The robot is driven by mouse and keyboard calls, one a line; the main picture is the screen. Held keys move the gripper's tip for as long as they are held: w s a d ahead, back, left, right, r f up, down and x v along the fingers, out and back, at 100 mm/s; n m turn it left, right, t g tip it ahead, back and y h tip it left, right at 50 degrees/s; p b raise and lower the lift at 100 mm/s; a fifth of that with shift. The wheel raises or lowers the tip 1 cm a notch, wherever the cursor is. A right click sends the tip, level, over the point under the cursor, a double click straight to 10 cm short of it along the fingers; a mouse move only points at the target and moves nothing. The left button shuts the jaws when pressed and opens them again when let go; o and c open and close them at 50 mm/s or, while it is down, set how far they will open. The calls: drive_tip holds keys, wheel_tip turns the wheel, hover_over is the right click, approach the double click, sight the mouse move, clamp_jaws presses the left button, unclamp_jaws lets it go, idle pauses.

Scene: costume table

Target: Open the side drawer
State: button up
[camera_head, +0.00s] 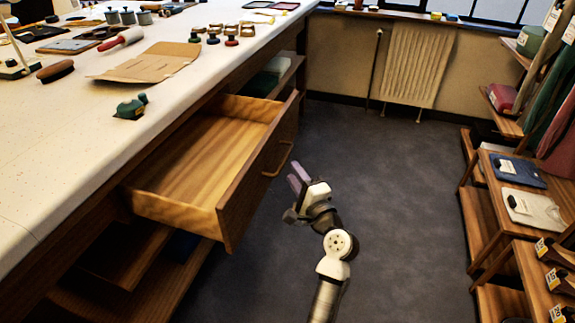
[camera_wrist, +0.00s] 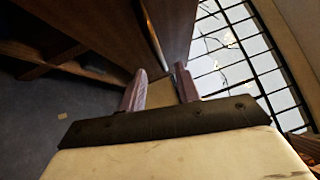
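The wooden side drawer (camera_head: 205,172) stands pulled well out from under the long table, and its inside is empty. Its front panel carries a bar handle (camera_head: 279,160), which also shows as a dark bar in the wrist view (camera_wrist: 152,38). My gripper (camera_head: 296,176) is just right of the drawer front, apart from the handle. In the wrist view, its two purplish fingers (camera_wrist: 160,80) are spread with an empty gap between them. The drawer front (camera_wrist: 170,25) rises beyond the fingers in that view.
The pale tabletop (camera_head: 60,190) holds brushes, spools and a cardboard piece (camera_head: 150,64). Open shelves (camera_head: 130,255) lie below the drawer. Wooden display stands (camera_head: 497,228) line the right side. The dark floor (camera_head: 395,170) between is clear, with a radiator (camera_head: 417,65) at the back.

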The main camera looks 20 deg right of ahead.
drive_tip(key=s+d, duration=0.1)
drive_tip(key=s, duration=0.6)
drive_tip(key=shift+f+b, duration=0.35)
drive_tip(key=shift+f, duration=0.1)
